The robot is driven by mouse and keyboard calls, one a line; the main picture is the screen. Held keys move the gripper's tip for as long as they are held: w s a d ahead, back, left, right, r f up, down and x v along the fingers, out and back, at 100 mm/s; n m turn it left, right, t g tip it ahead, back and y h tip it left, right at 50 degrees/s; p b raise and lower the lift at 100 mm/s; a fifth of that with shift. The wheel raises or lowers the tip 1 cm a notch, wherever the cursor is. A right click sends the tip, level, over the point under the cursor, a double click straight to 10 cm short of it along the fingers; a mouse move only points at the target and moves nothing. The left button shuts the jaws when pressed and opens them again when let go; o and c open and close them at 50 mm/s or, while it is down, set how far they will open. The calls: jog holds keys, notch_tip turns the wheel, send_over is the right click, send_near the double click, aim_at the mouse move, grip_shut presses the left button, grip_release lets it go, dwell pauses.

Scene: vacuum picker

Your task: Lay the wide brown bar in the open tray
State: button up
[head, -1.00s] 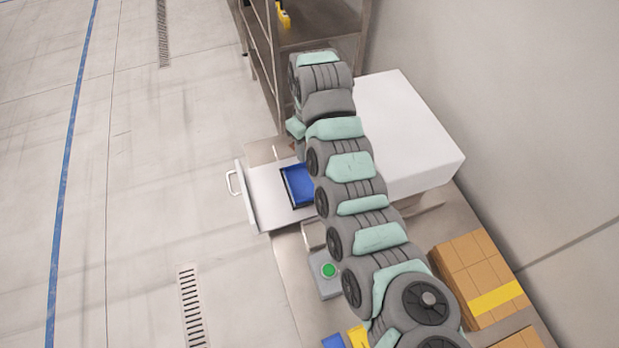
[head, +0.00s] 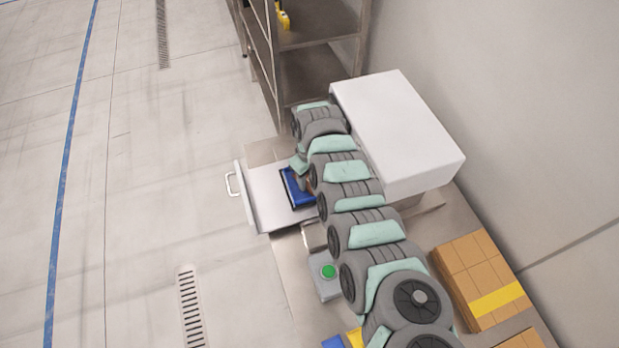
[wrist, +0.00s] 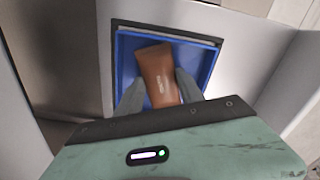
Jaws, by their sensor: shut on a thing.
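The wide brown bar (wrist: 158,76) is between my gripper's two grey fingers in the wrist view, slightly tilted. My gripper (wrist: 160,92) is shut on its near part; the far end sticks out past the fingertips. Behind the bar is the blue tray (wrist: 206,62) with a dark rim, open at the top. I cannot tell whether the bar touches the tray floor. In the head view the blue tray (head: 296,190) lies in a pulled-out pale drawer, and my arm hides its right part and most of the bar.
The pulled-out drawer (head: 262,205) has a handle at its left end. A white box-shaped unit (head: 395,125) stands right of my arm. A grey box with a green button (head: 328,272), stacked brown cartons (head: 470,270) and a metal shelf (head: 310,75) are nearby.

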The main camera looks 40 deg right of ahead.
aim_at(309, 181)
jog(key=shift+r, duration=0.1)
jog(key=o, duration=1.4)
notch_tip(309, 181, up, 12)
jog(key=shift+p, duration=0.4)
